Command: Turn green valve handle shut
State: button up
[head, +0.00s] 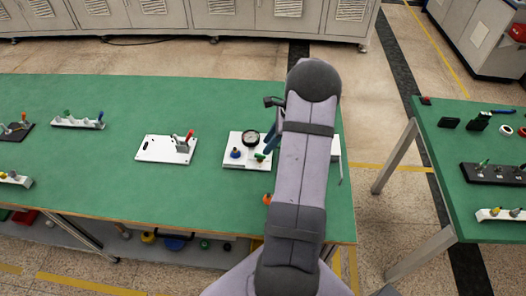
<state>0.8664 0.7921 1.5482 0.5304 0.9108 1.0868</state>
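A white valve panel (235,162) lies on the green table, just left of my arm. My gripper (270,145) is mostly hidden behind my own arm. A slim dark blue-grey part of it shows pointing down close above the green handle. I cannot tell whether it touches the handle or whether its fingers are open.
A white plate (160,149) with a red-handled clamp (187,139) lies to the left. Racks with coloured handles (78,123) stand farther left. An orange knob (267,199) shows beside my arm. A second green table (470,140) stands right, across a floor gap. The table's front middle is clear.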

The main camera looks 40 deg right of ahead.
aim_at(260, 154)
jog(key=shift+w+d+f+m+h, duration=0.15)
jog(key=shift+d+m, duration=0.15)
jog(key=shift+m, duration=0.2)
jog(key=shift+w+d+m+h, duration=0.15)
jog(key=shift+d+m, duration=0.15)
jog(key=shift+m, duration=0.2)
jog(key=shift+p+x, duration=1.25)
jog(key=shift+x, duration=2.4)
grip_shut()
